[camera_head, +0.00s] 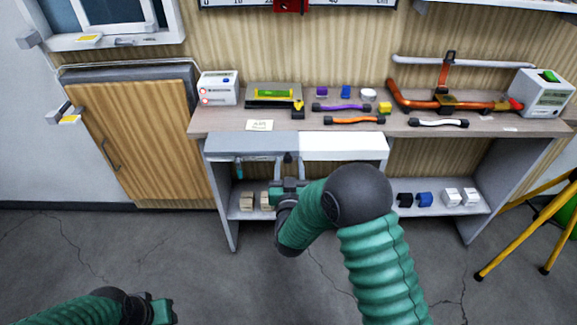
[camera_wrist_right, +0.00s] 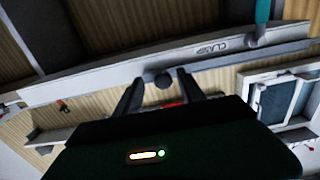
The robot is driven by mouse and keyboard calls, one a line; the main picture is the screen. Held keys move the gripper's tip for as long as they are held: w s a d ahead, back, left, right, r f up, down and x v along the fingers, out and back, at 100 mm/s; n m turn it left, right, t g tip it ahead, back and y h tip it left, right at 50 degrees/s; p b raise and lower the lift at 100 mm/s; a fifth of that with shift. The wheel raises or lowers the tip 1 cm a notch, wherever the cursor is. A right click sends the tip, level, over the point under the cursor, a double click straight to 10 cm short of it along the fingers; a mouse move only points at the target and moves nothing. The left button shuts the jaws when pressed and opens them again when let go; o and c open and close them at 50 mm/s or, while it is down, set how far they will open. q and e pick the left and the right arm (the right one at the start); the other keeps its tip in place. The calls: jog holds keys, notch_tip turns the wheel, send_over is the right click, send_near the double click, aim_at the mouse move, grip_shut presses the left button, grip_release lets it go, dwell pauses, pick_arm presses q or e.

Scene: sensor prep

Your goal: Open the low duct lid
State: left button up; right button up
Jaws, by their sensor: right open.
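A long low duct box, grey on its left half (camera_head: 245,144) and white on its right half (camera_head: 345,146), runs under the front of the workbench. I cannot tell which part is the lid; no open gap shows.
The workbench top (camera_head: 220,121) holds tools, handles and an orange pipe (camera_head: 415,102). A lower shelf (camera_head: 435,210) bears small blocks. A teal piece (camera_head: 239,170) hangs under the duct's left part. A wooden cabinet (camera_head: 140,135) stands left; yellow legs (camera_head: 520,235) stand right.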

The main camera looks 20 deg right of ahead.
jog(key=shift+a+r, duration=0.1)
jog(key=shift+a, duration=0.3)
jog(key=c, duration=0.5)
jog(key=shift+d, duration=0.25)
grip_shut()
dwell(0.4)
